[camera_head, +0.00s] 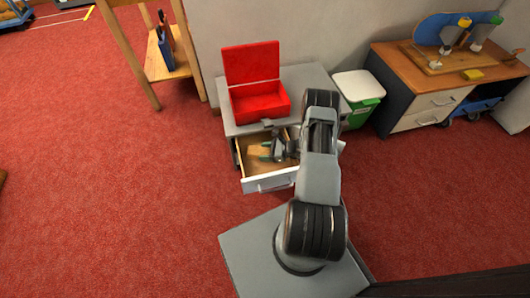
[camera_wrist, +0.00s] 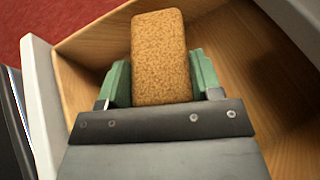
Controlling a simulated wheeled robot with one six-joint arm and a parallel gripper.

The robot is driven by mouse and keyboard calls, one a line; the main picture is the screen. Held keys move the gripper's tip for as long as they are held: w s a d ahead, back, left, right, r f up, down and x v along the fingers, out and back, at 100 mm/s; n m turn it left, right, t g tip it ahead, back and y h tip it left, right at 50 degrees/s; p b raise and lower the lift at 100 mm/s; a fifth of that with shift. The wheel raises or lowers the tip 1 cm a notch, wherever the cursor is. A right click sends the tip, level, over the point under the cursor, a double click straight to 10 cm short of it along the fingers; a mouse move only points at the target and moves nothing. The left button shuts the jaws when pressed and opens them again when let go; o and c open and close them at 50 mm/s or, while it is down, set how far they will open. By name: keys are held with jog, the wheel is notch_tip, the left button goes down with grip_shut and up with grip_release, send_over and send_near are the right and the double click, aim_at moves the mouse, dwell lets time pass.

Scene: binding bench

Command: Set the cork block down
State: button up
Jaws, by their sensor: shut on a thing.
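The cork block (camera_wrist: 158,50) is a brown, speckled, rounded slab, held between the green fingers of my gripper (camera_wrist: 160,74) in the wrist view. My gripper is shut on its near end, and the far end sticks out beyond the fingertips. In the head view the block (camera_head: 257,152) shows small beside my gripper (camera_head: 270,149), at the open drawer (camera_head: 266,185). The wooden drawer interior (camera_wrist: 245,60) lies beneath and around the block. I cannot tell whether the block touches the drawer floor.
A grey cabinet (camera_head: 302,79) holds the drawer, and an open red box (camera_head: 262,102) stands on its top. A green bin (camera_head: 361,108) with a white lid stands to the right. A wooden bench (camera_head: 440,72) is farther right.

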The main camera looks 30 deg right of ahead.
jog(key=shift+f+b, duration=0.5)
jog(key=shift+f, duration=0.05)
jog(key=o, duration=0.9)
jog(key=shift+r, duration=0.15)
jog(key=shift+r+p, duration=0.3)
jog(key=shift+p, duration=0.15)
jog(key=p+v, duration=0.3)
jog(key=v, duration=0.9)
jog(key=shift+r+p, duration=0.2)
jog(key=shift+p, duration=0.1)
